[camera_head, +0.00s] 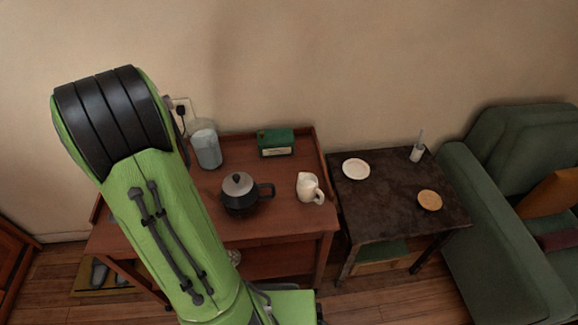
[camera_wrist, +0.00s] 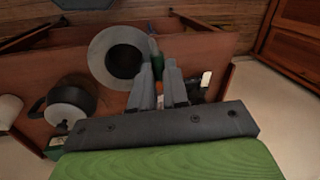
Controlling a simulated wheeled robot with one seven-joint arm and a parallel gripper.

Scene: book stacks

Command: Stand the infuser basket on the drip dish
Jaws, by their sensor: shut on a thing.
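In the wrist view a round grey basket with a wide rim and dark inside, which I take as the infuser basket (camera_wrist: 98,47), is beside my fingertips. My gripper (camera_wrist: 160,72) is shut on it at its side, where a small green part shows; the exact grip is partly hidden by the fingers. The basket is over the brown wooden table. In the head view my arm hides the gripper and most or all of the basket. A small white dish, likely the drip dish (camera_head: 356,169), lies empty on the dark side table (camera_head: 385,205) at the right.
A black teapot (camera_head: 240,197) with a grey lid, a white jug (camera_head: 309,188), a green tin (camera_head: 276,143) and a clear container (camera_head: 206,149) stand on the wooden table (camera_head: 295,220). A green armchair (camera_head: 500,240) is right.

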